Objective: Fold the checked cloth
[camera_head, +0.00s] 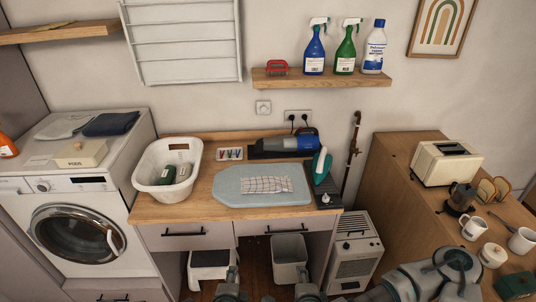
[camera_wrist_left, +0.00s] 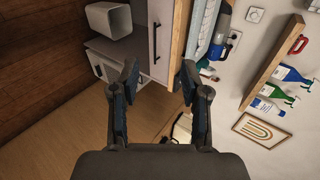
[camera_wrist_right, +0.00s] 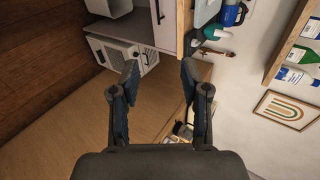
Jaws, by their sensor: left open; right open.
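The checked cloth (camera_head: 266,185) is white with thin dark lines. It lies flat and roughly rectangular on the pale blue ironing pad (camera_head: 230,190), on the wooden counter, in the head view. My left gripper (camera_wrist_left: 159,80) is open with nothing between its fingers in the left wrist view. My right gripper (camera_wrist_right: 160,77) is open and empty in the right wrist view. I cannot make out the cloth in either wrist view.
A teal iron (camera_head: 322,164) stands on a dark base right of the pad. A blue handheld vacuum (camera_head: 285,144) lies behind. A wooden cabinet (camera_head: 395,185) with toaster and mugs stands right. The counter's front strip is clear.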

